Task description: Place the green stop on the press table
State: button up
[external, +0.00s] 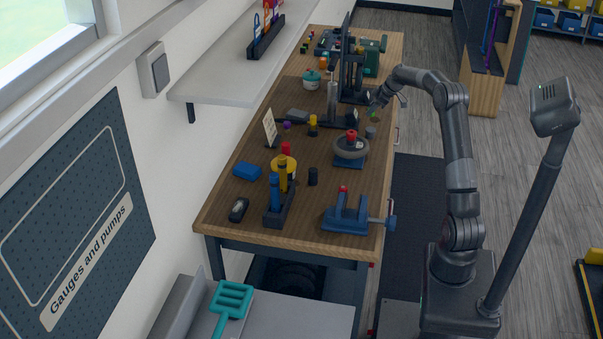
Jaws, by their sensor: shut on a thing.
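My gripper (376,103) is shut on the green stop (372,113), a small bright green piece that shows just below the fingertips. It is over the right side of the workbench. The stop is small here, and I cannot tell whether it touches anything below. A tall dark press (352,72) stands on the bench just left of my gripper. A dark flat base (341,122) with an upright grey column lies in front of it. I cannot clearly make out which surface is the press table.
On the wooden bench (225,208), a grey wheel with a red knob (351,147), a small grey cylinder (370,132) and a blue vise (346,216) stand nearer the camera. A green machine (374,55) stands behind.

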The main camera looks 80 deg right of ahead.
notch_tip(320, 180, up, 5)
jog(key=shift+w+r, duration=0.1)
jog(key=shift+r, duration=0.1)
jog(key=w+a+r+n+y, duration=0.1)
jog(key=w+a+n, duration=0.1)
jog(key=w+a, duration=0.55)
jog(key=w+a+r+n+y, duration=0.1)
jog(key=w+a+n+y, duration=0.2)
jog(key=a, duration=0.7)
jog(key=w+a+r+n+g, duration=0.1)
jog(key=w+a, duration=0.1)
jog(key=a, duration=0.5)
jog(key=w+a+r+n, duration=0.1)
jog(key=w+a+n, duration=0.1)
jog(key=a, duration=0.4)
jog(key=n+g+y, duration=0.2)
jog(key=n+g, duration=0.5)
jog(key=n, duration=0.5)
send_over(331, 323)
jog(key=d, duration=0.2)
jog(key=f, duration=2.4)
jog(key=shift+w+d, duration=0.2)
jog(key=shift+a+f, duration=0.1)
jog(key=shift+f, duration=2)
